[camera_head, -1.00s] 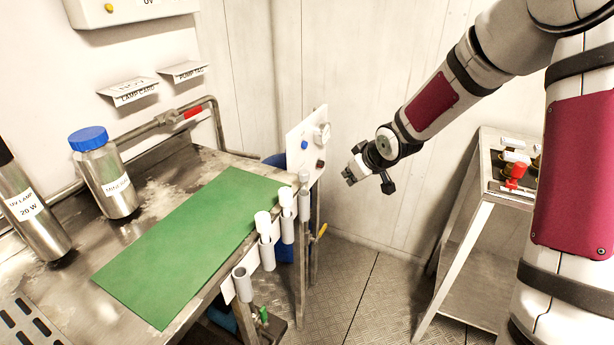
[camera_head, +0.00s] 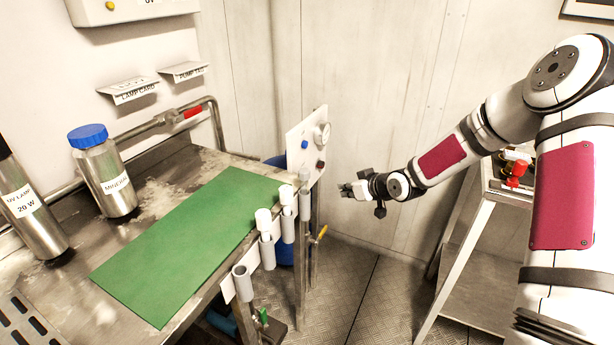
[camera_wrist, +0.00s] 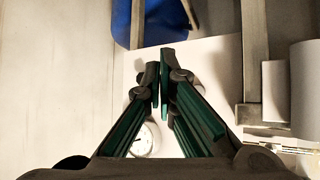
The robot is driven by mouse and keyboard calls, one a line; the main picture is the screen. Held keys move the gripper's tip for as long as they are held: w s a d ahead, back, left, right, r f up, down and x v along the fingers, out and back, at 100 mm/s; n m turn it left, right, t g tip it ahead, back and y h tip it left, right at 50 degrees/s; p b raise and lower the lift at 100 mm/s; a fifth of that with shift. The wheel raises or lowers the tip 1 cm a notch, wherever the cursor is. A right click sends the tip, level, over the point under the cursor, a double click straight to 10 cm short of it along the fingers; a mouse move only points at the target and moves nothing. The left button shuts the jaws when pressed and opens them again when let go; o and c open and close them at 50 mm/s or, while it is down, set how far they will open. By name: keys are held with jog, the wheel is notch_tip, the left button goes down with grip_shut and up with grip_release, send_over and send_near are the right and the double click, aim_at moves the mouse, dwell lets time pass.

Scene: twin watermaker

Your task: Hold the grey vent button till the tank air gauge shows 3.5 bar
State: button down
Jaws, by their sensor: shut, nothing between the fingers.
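A white panel (camera_head: 308,125) stands at the right end of the steel bench. It carries a round gauge (camera_head: 321,134), a blue button (camera_head: 304,145) and a dark reddish knob (camera_head: 320,165). I cannot make out a grey button, and the gauge reading is too small to tell. My gripper (camera_head: 346,190) is shut and empty, just right of the panel's lower part, apart from it in the head view. In the wrist view my fingertips (camera_wrist: 160,86) point over the white panel (camera_wrist: 215,65), and the gauge (camera_wrist: 142,140) is partly hidden behind the left finger.
A green mat (camera_head: 190,240) lies on the bench. A steel stand with a red valve (camera_head: 516,172) is at right. Open floor lies between.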

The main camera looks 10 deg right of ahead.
jog(key=w+a+b, duration=0.4)
jog(key=w+a, duration=0.1)
jog(key=a, duration=0.2)
jog(key=shift+b, duration=0.3)
jog(key=shift+w+a, duration=0.15)
dwell(1.3)
jog(key=shift+w+a, duration=0.2)
jog(key=shift+a, duration=0.1)
jog(key=shift+w+a+b, duration=0.25)
jog(key=shift+a+b, duration=0.1)
jog(key=shift+a, duration=0.05)
dwell(4.8)
